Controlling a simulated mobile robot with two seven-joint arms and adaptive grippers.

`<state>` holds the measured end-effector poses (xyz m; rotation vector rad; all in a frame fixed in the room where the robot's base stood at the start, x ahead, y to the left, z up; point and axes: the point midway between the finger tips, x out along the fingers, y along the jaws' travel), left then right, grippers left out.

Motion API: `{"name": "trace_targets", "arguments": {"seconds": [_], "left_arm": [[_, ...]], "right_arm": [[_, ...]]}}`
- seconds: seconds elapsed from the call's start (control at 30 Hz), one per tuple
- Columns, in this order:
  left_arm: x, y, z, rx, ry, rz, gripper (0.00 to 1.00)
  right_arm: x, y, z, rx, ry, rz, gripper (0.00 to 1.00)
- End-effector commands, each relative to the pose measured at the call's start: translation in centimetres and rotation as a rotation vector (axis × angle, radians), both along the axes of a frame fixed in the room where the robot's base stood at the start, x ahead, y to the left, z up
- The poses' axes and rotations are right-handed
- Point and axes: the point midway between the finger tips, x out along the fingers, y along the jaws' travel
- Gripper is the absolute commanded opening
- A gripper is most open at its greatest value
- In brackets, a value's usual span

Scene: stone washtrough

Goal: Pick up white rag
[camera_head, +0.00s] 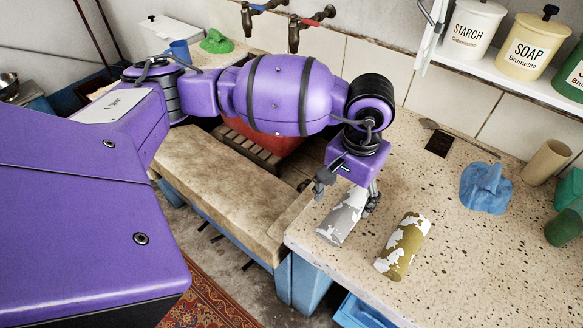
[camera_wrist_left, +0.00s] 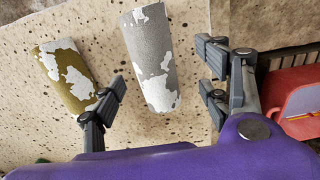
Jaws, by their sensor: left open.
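My left gripper (camera_head: 349,192) is open over the near left corner of the speckled counter. A grey cylinder with white patches (camera_head: 341,220) lies on the counter below its fingers. In the left wrist view the same grey cylinder (camera_wrist_left: 152,58) shows between the open left gripper's fingers (camera_wrist_left: 160,90), with gaps on both sides; I cannot tell whether they touch it. An olive cylinder with white patches (camera_head: 402,246) lies to its right. I see no clearly white rag; a crumpled blue rag (camera_head: 486,188) lies farther right. My right gripper is not in view.
A tan cylinder (camera_head: 547,161) and green containers (camera_head: 565,226) stand at the counter's right. A red basin (camera_head: 262,140) sits in the trough behind my arm. A shelf above holds a starch tin (camera_head: 470,30) and soap tin (camera_head: 532,45). The counter's middle is mostly clear.

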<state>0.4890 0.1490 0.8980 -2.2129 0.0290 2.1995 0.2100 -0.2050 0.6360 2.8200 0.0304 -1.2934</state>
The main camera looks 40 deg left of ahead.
Motion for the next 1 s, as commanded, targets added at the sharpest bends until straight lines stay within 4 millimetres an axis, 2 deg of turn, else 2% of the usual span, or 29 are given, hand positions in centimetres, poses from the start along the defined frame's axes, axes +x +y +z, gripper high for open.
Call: {"name": "trace_targets", "arguments": {"seconds": [0.1,0.2,0.4,0.67,1.0], "left_arm": [[0.0,-0.3,-1.4,0.0,0.004,0.001,0.69],[0.2,-0.7,-3.0,-0.002,0.004,0.003,0.69],[0.2,-0.7,-5.2,-0.001,0.002,0.002,0.69],[0.3,-0.7,-5.4,-0.002,0.001,0.002,0.68],[0.3,-0.7,-5.3,-0.002,0.0,0.002,0.23]], "right_arm": [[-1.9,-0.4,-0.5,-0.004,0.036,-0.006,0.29],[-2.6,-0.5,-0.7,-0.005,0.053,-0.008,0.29],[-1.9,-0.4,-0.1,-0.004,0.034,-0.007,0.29],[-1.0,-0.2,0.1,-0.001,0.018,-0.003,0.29],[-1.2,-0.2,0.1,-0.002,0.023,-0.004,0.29]]}}
